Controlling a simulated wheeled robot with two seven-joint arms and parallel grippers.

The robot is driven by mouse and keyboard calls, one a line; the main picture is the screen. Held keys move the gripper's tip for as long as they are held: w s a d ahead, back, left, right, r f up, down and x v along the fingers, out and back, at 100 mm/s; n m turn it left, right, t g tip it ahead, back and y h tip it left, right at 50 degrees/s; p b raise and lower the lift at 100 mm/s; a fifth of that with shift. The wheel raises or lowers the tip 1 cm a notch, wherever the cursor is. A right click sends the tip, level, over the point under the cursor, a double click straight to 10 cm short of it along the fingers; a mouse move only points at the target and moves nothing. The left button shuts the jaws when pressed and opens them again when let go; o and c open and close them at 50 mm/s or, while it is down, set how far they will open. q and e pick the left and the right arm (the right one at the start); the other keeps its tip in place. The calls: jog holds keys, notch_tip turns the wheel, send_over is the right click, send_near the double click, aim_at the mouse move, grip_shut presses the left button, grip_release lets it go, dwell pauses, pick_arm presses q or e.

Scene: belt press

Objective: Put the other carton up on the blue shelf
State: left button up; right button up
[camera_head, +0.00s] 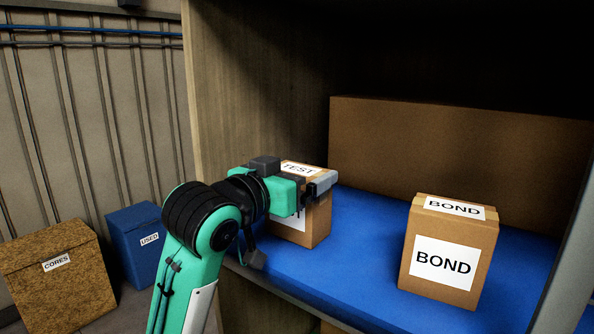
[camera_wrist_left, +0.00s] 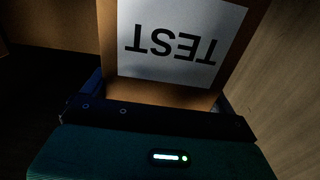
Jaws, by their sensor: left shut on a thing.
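A brown carton labelled TEST (camera_head: 318,222) is at the left part of the blue shelf (camera_head: 375,235), close to the wooden side wall. My left gripper (camera_head: 312,188) is shut on it, with the gripper and wrist covering part of its front label. The TEST label shows upside down in the left wrist view (camera_wrist_left: 170,40). I cannot tell whether the carton's base touches the shelf. A second carton labelled BOND (camera_head: 447,262) stands upright on the right part of the shelf, apart from my gripper. My right gripper is not in view.
A long brown box or panel (camera_head: 450,150) runs along the back of the shelf. The wooden side wall (camera_head: 255,80) bounds the shelf at left. A speckled CORES box (camera_head: 60,275) and a blue USED bin (camera_head: 140,240) stand at lower left. Blue surface is clear between the cartons.

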pick_arm(q)
jog(key=o, duration=1.3)
jog(key=shift+f, duration=0.1)
jog(key=shift+c, duration=0.2)
jog(key=shift+o, duration=0.3)
jog(key=shift+s+a+b, duration=0.25)
jog(key=shift+s+b, duration=0.2)
jog(key=shift+b, duration=0.05)
jog(key=b+v, duration=0.5)
jog(key=v, duration=0.6)
